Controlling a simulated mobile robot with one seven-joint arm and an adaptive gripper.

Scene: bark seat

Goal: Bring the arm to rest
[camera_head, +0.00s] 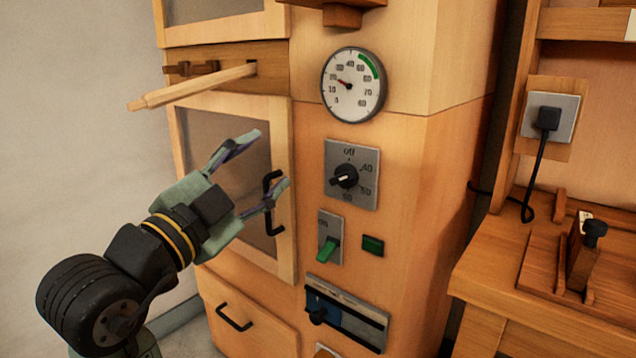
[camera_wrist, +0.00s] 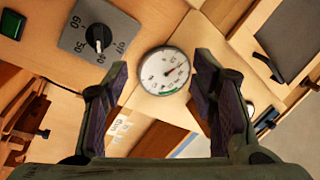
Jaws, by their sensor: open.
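My gripper (camera_head: 264,168) is open and empty in the head view. It hangs in the air in front of the wooden cabinet, before the framed door with the black handle (camera_head: 270,203). In the wrist view its two fingers (camera_wrist: 158,90) stand wide apart, with the round dial gauge (camera_wrist: 163,72) seen between them and nothing held. The gauge also shows in the head view (camera_head: 353,85), high on the cabinet front. My arm comes in from the lower left, and the gripper points up and to the right.
A rotary knob plate (camera_head: 352,174), a green switch (camera_head: 329,238) and a blue slider panel (camera_head: 346,315) sit on the cabinet front. A wooden rod (camera_head: 195,86) sticks out above the door. A wooden bench (camera_head: 530,260) stands at right. A plain wall is at left.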

